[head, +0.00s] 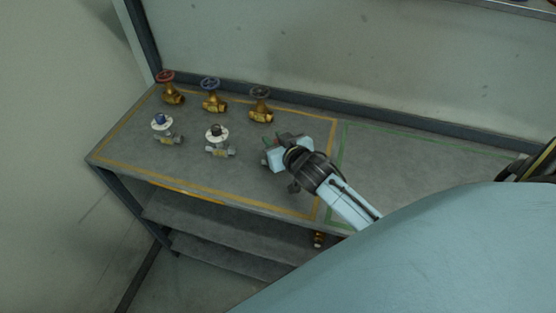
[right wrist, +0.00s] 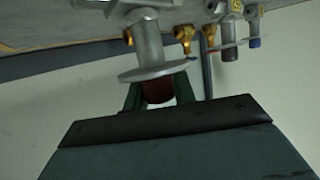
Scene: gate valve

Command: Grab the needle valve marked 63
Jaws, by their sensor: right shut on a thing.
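My right gripper (head: 273,157) is over the right part of the yellow-outlined area. In the right wrist view, its fingers (right wrist: 158,94) are shut on the dark red knob (right wrist: 158,90) of a needle valve with a round grey disc (right wrist: 157,72) and grey metal body (right wrist: 148,42). The gripper mostly hides this valve in the head view. I cannot read its number or tell whether it touches the table. Two other needle valves stand to the left, one with a blue knob (head: 160,118) and one with a dark knob (head: 217,131). My left gripper is not in view.
Three brass valves stand along the back, with a red wheel (head: 166,77), a blue wheel (head: 210,83) and a dark wheel (head: 260,92). The green-outlined area (head: 410,165) of the table (head: 190,178) looks clear where visible. A wall rises behind.

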